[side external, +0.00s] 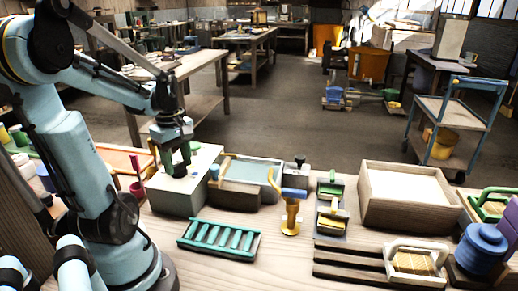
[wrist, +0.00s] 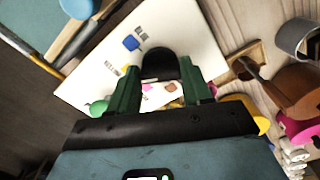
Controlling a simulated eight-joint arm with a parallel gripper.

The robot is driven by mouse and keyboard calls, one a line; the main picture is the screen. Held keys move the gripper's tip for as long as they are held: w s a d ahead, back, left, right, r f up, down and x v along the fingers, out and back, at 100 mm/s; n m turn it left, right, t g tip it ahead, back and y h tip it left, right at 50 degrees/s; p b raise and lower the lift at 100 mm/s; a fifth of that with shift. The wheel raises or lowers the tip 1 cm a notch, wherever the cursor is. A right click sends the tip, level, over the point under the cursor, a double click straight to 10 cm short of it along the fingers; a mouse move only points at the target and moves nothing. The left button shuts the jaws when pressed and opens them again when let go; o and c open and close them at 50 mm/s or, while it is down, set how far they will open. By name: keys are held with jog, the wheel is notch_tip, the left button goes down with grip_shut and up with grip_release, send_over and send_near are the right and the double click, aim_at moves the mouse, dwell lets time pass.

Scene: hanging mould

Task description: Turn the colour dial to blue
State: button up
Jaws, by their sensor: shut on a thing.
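A box with a white top (side external: 200,160) stands at the left of the bench. The same white panel fills the middle of the wrist view (wrist: 195,40). A black dial knob (wrist: 160,64) rises from it, between the green fingers of my gripper (wrist: 160,84). My gripper (side external: 178,168) is over the box top and is shut on the knob. A blue mark (wrist: 131,43) with small dark print lies up and left of the knob. A pink mark lies below the knob, and a green round piece (wrist: 98,107) is at lower left. I cannot read where the dial points.
A grey tray (side external: 245,172) stands just right of the box. A green slatted rack (side external: 220,238) lies in front. A yellow stand (side external: 291,215) and a wooden box (side external: 408,212) are further right. A pink-red upright piece (side external: 136,175) is close left of the box.

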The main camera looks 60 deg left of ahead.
aim_at(178, 164)
jog(key=m, duration=0.4)
jog(key=shift+m, duration=0.4)
jog(key=m, duration=0.4)
jog(key=shift+s+m, duration=0.1)
jog(key=shift+m, duration=0.3)
jog(key=o, duration=1.1)
jog(key=shift+c, duration=0.2)
notch_tip(178, 164, up, 12)
dwell(0.3)
